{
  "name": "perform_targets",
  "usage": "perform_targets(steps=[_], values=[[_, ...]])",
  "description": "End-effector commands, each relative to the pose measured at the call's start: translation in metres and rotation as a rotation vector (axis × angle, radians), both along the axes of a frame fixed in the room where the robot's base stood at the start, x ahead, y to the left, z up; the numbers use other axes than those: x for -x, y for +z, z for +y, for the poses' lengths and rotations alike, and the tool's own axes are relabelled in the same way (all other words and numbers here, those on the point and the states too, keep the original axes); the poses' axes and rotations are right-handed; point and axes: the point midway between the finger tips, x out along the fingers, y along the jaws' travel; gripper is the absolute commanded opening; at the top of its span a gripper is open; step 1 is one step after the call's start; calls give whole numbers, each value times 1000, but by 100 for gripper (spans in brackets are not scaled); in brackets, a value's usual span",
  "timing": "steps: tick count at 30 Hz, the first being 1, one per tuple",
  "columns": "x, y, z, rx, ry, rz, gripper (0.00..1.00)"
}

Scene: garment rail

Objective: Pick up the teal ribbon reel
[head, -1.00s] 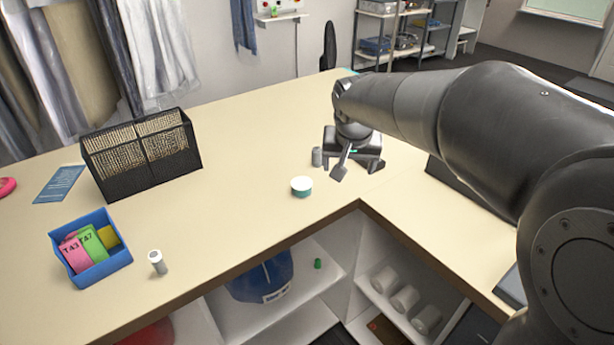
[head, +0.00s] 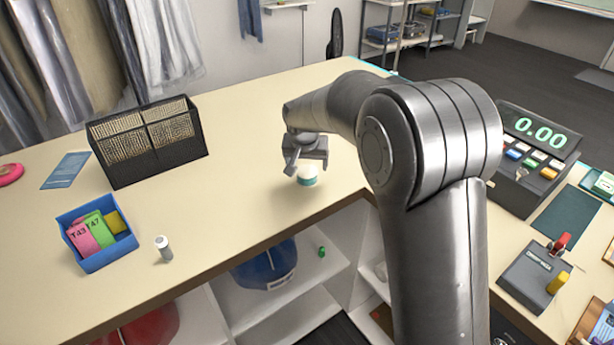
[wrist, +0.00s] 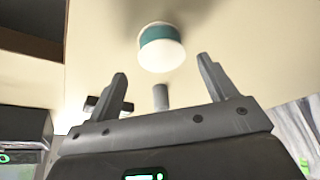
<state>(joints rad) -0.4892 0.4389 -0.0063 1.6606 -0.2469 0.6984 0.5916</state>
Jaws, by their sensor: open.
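The teal ribbon reel (head: 307,175) stands on the pale counter, a short cylinder with a white top and a teal band. My gripper (head: 298,166) is just above and beside it in the head view and partly covers it. In the wrist view the reel (wrist: 160,47) lies beyond the fingertips, roughly centred between the two fingers. My gripper (wrist: 163,72) is open with nothing between its fingers. I cannot tell the exact gap between the fingers and the reel.
A black mesh box of cards (head: 152,160), a blue tray of tags (head: 104,260) and a white-capped cylinder (head: 163,248) stand to the left. A till (head: 535,150) is at the right. The counter's front edge is close to the reel.

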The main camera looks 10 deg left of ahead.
Motion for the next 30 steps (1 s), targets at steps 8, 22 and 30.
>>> perform_targets(steps=[8, 22, 30], values=[[-8, -29, 3, 1, 0, 2, 77], [-17, -50, 3, -1, -1, -1, 72], [-17, -50, 3, -1, -1, -1, 50]])
